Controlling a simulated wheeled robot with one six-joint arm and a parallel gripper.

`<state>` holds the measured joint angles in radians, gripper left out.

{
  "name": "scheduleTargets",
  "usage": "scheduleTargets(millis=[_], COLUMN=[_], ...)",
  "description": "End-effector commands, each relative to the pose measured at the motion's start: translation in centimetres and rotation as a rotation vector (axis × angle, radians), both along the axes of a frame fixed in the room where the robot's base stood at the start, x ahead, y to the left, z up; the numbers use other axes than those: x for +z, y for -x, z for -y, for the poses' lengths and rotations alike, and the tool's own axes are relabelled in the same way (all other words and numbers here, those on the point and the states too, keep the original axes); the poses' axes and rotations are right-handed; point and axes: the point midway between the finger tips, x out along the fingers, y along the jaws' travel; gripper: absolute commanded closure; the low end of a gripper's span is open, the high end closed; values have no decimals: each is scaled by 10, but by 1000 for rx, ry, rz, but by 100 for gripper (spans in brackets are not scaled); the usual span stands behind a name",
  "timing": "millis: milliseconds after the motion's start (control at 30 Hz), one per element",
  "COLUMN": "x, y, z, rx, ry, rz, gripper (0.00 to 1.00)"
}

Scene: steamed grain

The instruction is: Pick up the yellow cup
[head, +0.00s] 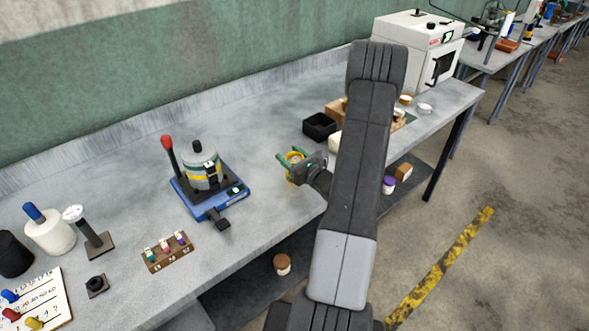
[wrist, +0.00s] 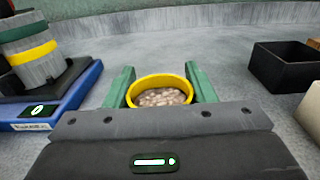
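The yellow cup (wrist: 161,81) holds pale grain and sits between the two green fingers of my gripper (wrist: 160,88) in the wrist view. A finger stands on each side of it, close to its rim; whether both touch it cannot be told. In the head view the yellow cup (head: 293,156) is partly hidden by my gripper (head: 290,163), near the front edge of the grey table. The cup looks upright. Its lower part is hidden, so I cannot tell if it rests on the table.
A blue-based device (head: 208,197) with a grey canister stands left of the cup. A black open box (head: 319,127) is behind it to the right. A small rack of vials (head: 167,252) is at the front left. A white oven (head: 418,48) stands at the far right. Bare table lies behind the cup.

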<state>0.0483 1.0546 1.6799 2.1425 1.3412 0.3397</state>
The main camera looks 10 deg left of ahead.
Motion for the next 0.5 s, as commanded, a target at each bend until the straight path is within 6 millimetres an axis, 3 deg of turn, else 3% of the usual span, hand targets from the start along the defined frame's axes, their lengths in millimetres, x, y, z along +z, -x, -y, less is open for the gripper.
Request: scheduleTargets(millis=[33,133,500], x=[0,0,2], y=[0,0,0], z=[0,0,0], rx=[0,0,0], ry=[0,0,0], rz=[0,0,1], gripper=[79,99,100])
